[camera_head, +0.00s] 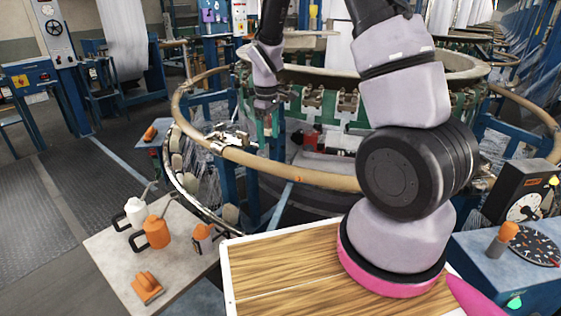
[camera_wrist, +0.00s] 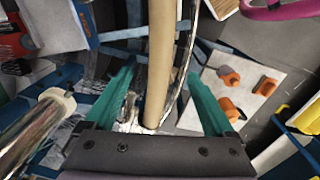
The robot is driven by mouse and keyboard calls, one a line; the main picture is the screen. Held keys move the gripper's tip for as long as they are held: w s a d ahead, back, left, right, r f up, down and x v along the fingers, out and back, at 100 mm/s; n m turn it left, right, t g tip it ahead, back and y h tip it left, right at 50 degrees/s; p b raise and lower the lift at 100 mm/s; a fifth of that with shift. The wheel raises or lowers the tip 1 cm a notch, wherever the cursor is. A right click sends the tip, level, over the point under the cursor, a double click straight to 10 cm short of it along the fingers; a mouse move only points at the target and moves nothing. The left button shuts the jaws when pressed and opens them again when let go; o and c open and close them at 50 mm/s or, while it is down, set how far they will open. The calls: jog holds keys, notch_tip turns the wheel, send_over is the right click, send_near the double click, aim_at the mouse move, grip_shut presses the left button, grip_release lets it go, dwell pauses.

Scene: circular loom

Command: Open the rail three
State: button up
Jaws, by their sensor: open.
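A tan curved rail (camera_head: 300,176) runs round the front of the loom in the head view, with a metal latch-like fitting (camera_head: 230,138) at a joint on its left. Another tan rail section (camera_head: 190,88) curves away behind that joint. No number shows, so I cannot tell which is rail three. My gripper (camera_head: 265,106) is over the loom's left side, pointing down. In the wrist view its two green fingers (camera_wrist: 161,70) are spread, with a tan rail (camera_wrist: 160,45) passing between them in the picture. Gaps show on both sides; I cannot judge the depth.
A small table (camera_head: 110,246) at the lower left holds a white can (camera_head: 136,213), an orange can (camera_head: 157,231) and other orange items. A blue cabinet with a dial (camera_head: 528,246) stands at the lower right. Open floor (camera_head: 50,170) lies left of the loom.

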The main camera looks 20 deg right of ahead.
aim_at(270, 160)
notch_tip(270, 160, down, 10)
jog(key=shift+w+d, duration=0.1)
jog(key=shift+d, duration=0.05)
dwell(0.3)
grip_shut()
jog(key=shift+r, duration=0.1)
